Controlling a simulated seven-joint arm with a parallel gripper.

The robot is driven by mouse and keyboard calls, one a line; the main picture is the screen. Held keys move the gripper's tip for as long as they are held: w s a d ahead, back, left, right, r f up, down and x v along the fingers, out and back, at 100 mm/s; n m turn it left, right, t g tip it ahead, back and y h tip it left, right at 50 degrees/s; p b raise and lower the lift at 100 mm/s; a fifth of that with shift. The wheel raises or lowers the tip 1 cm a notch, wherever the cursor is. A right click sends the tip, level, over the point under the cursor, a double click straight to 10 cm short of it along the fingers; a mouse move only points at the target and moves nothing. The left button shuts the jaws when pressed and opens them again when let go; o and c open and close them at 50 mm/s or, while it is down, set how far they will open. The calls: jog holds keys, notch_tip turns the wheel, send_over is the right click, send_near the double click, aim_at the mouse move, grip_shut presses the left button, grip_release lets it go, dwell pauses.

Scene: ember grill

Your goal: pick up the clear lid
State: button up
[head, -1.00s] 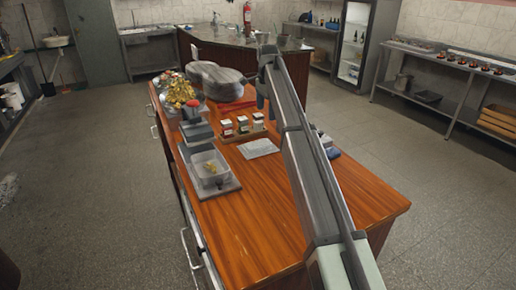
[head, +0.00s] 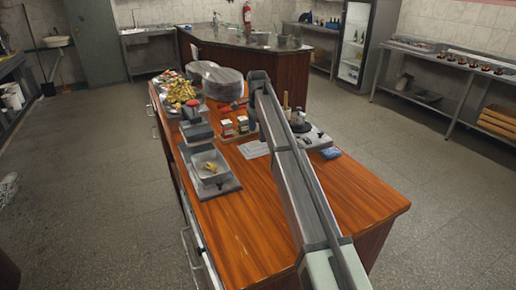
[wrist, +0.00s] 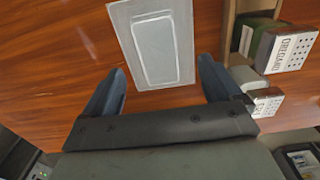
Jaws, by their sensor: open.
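The clear lid (wrist: 155,45) lies flat on the wooden counter, a pale see-through rectangle with a raised middle panel. In the head view the lid (head: 252,149) is partly hidden by my arm. My gripper (wrist: 160,78) is open and empty in the wrist view, with its two dark fingers apart. The fingers point toward the near end of the lid, one to each side of it. The lid is not held. The gap in height between fingers and lid is hard to tell. In the head view my fingers are hidden behind my arm.
A clear container with yellow food (head: 209,168) sits on a grey scale to the left. Spice boxes (wrist: 283,47) in a wooden rack stand close to the right finger. A grey board (head: 318,140) lies right of my arm. The counter's front is bare.

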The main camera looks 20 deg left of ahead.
aim_at(258, 144)
jog(key=shift+d+f, duration=0.15)
jog(key=shift+f, duration=2.4)
jog(key=shift+c, duration=0.4)
jog(key=c, duration=1)
jog(key=shift+c, duration=0.2)
jog(key=shift+r, duration=0.1)
